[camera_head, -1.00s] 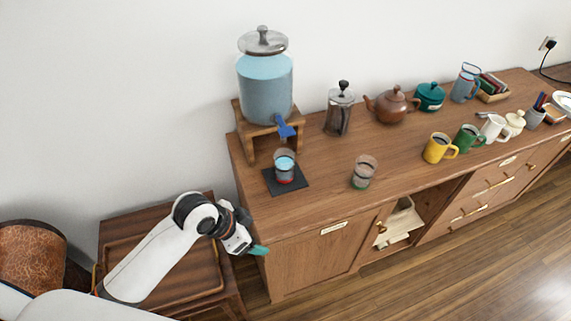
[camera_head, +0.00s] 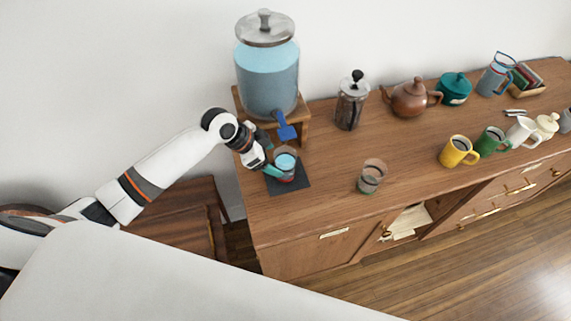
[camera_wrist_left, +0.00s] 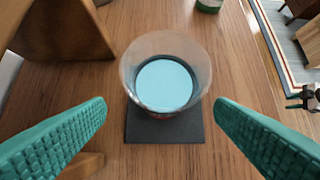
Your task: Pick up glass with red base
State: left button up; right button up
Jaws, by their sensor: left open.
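The glass with the red base (camera_head: 285,163) stands upright on a dark square mat (camera_head: 294,186) on the sideboard, below the dispenser's blue tap. It holds light blue liquid. In the left wrist view the glass (camera_wrist_left: 165,75) is seen from above, with a little red at its lower edge. My left gripper (camera_head: 278,169) is at the glass's left side in the head view. In the wrist view its two teal fingers (camera_wrist_left: 162,128) are wide apart, one on each side and nearer the camera than the glass, with nothing between the tips. My right gripper does not show.
A drink dispenser (camera_head: 268,80) stands on a wooden stand (camera_head: 303,130) just behind the glass. Another glass with a green base (camera_head: 370,178) stands to the right.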

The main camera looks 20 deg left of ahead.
pick_arm(q)
jog(key=shift+p+x, duration=0.6)
jog(key=shift+x, duration=0.6)
jog(key=x, duration=0.3)
jog(key=shift+s+d, duration=0.1)
jog(key=shift+d, duration=0.1)
jog(key=shift+f, duration=0.1)
jog(key=c, duration=1.4)
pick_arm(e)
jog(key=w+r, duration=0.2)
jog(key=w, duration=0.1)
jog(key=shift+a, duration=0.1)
